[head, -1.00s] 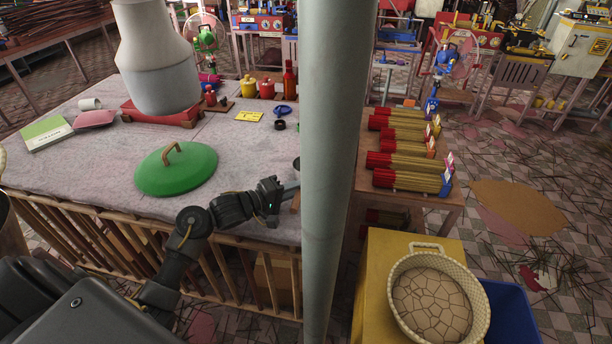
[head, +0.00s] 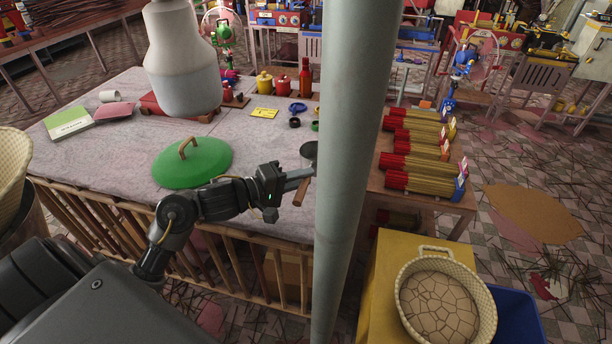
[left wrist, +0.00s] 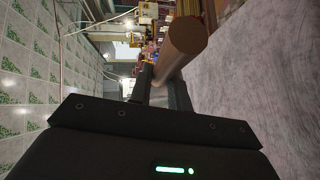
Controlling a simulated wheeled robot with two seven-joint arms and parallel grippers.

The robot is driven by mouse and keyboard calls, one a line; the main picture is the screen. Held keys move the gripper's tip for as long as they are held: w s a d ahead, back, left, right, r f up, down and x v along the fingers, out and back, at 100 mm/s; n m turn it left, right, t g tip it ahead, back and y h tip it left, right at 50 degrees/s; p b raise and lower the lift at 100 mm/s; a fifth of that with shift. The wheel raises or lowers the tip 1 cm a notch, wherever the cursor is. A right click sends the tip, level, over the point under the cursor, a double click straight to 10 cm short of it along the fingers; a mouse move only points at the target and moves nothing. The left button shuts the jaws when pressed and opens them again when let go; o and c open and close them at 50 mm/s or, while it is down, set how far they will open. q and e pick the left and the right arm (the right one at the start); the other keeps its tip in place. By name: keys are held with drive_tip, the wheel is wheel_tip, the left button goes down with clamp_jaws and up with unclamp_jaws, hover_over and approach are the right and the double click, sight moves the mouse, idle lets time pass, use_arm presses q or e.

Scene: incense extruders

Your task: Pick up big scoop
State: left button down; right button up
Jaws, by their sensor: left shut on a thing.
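The big scoop shows in the head view as a dark round bowl (head: 308,150) with a brown wooden handle (head: 301,194), partly hidden by the grey pole. My left gripper (head: 304,175) is at the handle over the table's right front edge, shut on it. In the left wrist view the round wooden handle (left wrist: 184,45) runs between the gripper's fingers (left wrist: 163,90), its end towards the camera. The scoop's bowl cannot be made out there. I cannot tell if the scoop is clear of the table. My right gripper is not in view.
The grey pole (head: 348,170) stands close to the right of my left gripper. A green lid (head: 215,163) lies on the table (head: 110,160). Bundles of incense sticks (head: 425,160) lie on a bench to the right. A basket (head: 404,310) stands on a yellow box.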

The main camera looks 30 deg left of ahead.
use_arm(q)
drive_tip(key=s+d+r, duration=0.1)
drive_tip(key=s+r, duration=0.2)
drive_tip(key=s, duration=0.3)
drive_tip(key=shift+s+d+p, duration=0.4)
idle(0.4)
